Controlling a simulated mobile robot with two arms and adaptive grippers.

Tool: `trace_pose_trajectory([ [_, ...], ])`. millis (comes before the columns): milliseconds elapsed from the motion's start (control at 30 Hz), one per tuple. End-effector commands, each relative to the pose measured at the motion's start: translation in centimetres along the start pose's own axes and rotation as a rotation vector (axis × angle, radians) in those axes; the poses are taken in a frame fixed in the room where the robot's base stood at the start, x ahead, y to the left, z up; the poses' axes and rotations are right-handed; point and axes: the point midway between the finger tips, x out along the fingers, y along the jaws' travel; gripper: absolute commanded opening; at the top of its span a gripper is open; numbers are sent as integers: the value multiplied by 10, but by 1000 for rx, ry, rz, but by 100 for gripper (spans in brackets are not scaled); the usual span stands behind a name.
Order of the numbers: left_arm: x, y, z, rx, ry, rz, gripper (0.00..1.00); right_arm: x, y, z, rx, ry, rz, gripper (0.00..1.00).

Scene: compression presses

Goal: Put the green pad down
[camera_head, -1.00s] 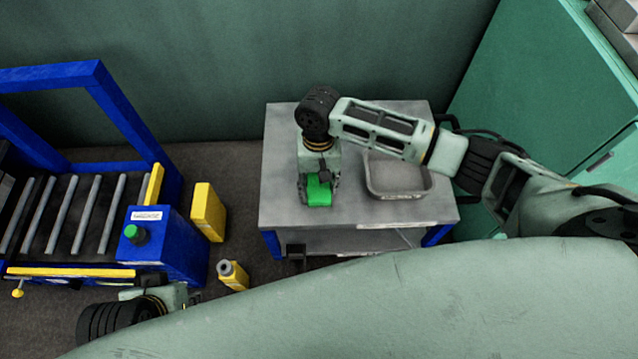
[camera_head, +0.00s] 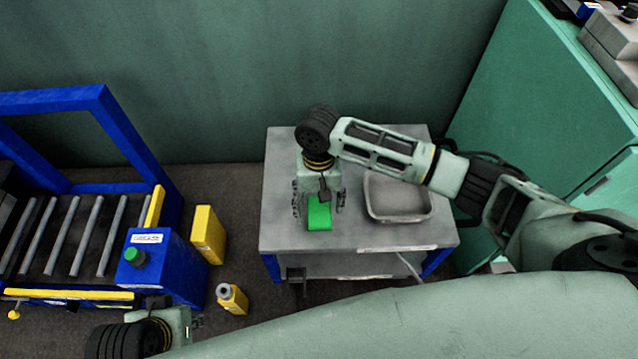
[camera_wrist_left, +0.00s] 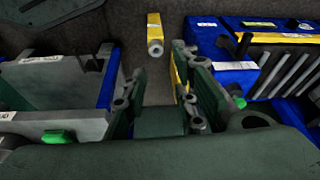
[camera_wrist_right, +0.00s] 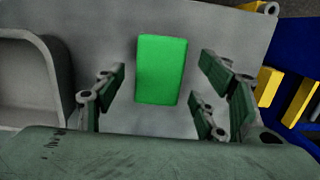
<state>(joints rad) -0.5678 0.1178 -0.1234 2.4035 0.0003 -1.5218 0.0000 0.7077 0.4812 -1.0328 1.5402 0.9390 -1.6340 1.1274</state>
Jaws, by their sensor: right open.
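The green pad (camera_head: 319,214) lies on the grey table (camera_head: 285,232), left of the grey tray. It also shows in the right wrist view (camera_wrist_right: 161,70), where it lies flat with bare table around it. My right gripper (camera_head: 320,205) is open over the pad, with a finger on each side. In the right wrist view the fingers (camera_wrist_right: 160,95) stand apart from the pad. My left gripper (camera_wrist_left: 160,95) has its fingers apart with nothing between them, and in the head view only part of it shows at the bottom left.
A grey tray (camera_head: 374,211) stands on the table right of the pad. A blue roller conveyor (camera_head: 150,263) with a green button is at the left. A green cabinet (camera_head: 545,110) is at the right.

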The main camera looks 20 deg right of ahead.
Motion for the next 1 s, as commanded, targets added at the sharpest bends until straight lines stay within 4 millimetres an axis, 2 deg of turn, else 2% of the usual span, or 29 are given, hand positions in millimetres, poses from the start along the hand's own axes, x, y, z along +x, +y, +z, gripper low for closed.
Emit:
trace_pose_trajectory([
  [33,6,0,0,0,-8,1,26,-12,0,0,0,2,-1,65],
  [300,59,3,9,4,-37,5,26,-62,0,0,0,1,-2,65],
  [500,88,4,19,7,-51,8,26,-90,-1,0,-1,1,-2,65],
  [700,101,5,25,8,-57,9,26,-102,0,0,-1,-1,0,65],
  [1000,103,5,25,8,-56,9,26,-103,0,0,0,-1,0,65],
])
